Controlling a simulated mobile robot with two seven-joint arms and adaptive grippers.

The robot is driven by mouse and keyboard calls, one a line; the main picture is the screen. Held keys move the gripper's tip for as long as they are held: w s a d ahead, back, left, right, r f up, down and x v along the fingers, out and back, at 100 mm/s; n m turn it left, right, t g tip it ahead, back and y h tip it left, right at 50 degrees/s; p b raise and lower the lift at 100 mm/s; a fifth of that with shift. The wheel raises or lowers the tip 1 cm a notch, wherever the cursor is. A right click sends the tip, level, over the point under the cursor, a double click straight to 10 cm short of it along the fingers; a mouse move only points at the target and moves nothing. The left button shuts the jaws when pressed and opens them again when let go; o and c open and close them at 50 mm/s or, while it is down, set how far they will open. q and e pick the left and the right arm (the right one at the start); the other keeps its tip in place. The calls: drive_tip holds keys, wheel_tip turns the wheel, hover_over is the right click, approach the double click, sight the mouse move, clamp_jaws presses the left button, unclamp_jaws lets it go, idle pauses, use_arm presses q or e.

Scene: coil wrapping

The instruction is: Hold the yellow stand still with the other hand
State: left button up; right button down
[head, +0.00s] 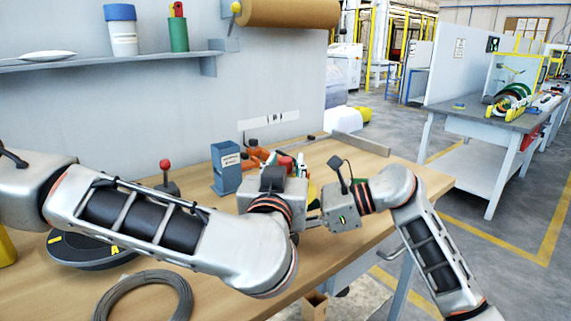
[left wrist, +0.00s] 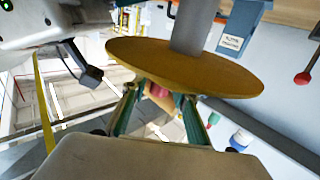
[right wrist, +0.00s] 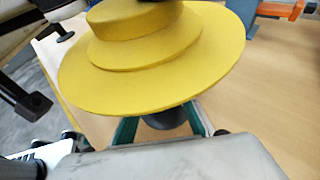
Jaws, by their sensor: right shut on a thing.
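In the right wrist view the yellow stand (right wrist: 150,60) is a wide round disc with smaller stepped tiers. My right gripper (right wrist: 162,122) is shut on the stand, its fingers reaching under the disc rim; a dark rounded part shows between them. In the left wrist view a yellow disc (left wrist: 185,68) with a grey cylinder (left wrist: 192,28) is close in front of my left gripper (left wrist: 160,100). The left fingertips are hidden by the disc rim, so their closing does not show.
A wire coil (head: 145,298) lies at the table's (head: 330,255) front. A dark round device (head: 88,250) is at the left. A blue box (head: 226,168), a red-knobbed lever (head: 166,180) and orange items (head: 262,157) stand behind my arms. A wall shelf (head: 110,60) is above.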

use_arm(q)
clamp_jaws()
drive_tip(key=shift+d, duration=0.1)
drive_tip(key=shift+s+d+n+y, duration=0.15)
drive_tip(key=shift+d+n+y, duration=0.15)
drive_tip(key=shift+d+y, duration=0.1)
drive_tip(key=shift+r+y, duration=0.1)
drive_tip(key=shift+y, duration=0.3)
drive_tip(key=shift+a+r+n+y, duration=0.1)
drive_tip(key=shift+a+n+y, duration=0.05)
drive_tip(key=shift+n+y, duration=0.95)
drive_tip(key=shift+a+y, duration=0.35)
drive_tip(key=shift+y, duration=0.25)
